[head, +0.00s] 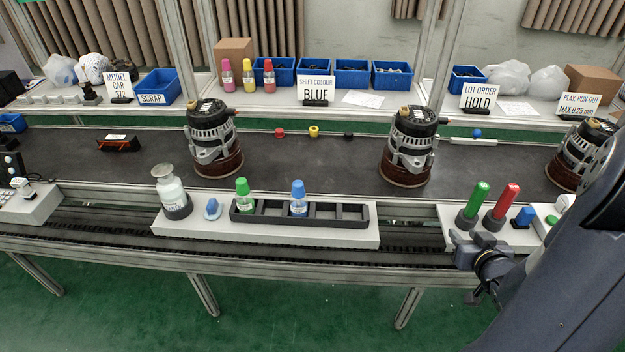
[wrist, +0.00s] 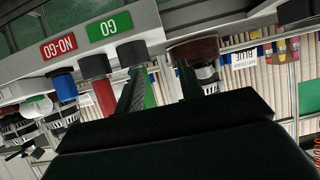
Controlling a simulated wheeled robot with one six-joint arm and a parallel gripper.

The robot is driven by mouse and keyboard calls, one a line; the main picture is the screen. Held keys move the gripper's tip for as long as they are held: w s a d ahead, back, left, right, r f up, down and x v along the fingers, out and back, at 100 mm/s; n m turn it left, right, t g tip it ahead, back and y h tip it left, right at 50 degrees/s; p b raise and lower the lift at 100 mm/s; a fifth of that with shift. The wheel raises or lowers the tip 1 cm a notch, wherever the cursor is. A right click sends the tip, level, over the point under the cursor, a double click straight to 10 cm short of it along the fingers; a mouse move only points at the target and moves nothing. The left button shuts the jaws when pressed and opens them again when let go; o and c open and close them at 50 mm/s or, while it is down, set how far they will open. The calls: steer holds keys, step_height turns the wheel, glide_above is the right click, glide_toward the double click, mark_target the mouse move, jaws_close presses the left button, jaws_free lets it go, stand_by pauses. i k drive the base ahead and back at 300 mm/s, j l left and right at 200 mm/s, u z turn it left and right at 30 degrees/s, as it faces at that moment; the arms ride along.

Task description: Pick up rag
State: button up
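A small light-blue thing (head: 212,208), which may be the rag, lies on the white ledge (head: 340,239) in the head view. It sits between a clear bottle and a black rack; it is too small to be sure it is cloth. My gripper (head: 463,248) is far to its right, in front of the gauge stand. In the wrist view two dark fingers (wrist: 160,82) stand apart with nothing between them. I cannot make out the rag in the wrist view.
The bottle (head: 172,190) stands left of the blue thing. The rack (head: 265,218) holds green-capped and blue-capped bottles. Green (head: 478,199) and red (head: 507,201) gauge handles stand upright near my gripper. Alternators (head: 409,146) sit on the belt behind. Space before the ledge is clear.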

mark_target(214, 208)
steer(key=j, duration=3.15)
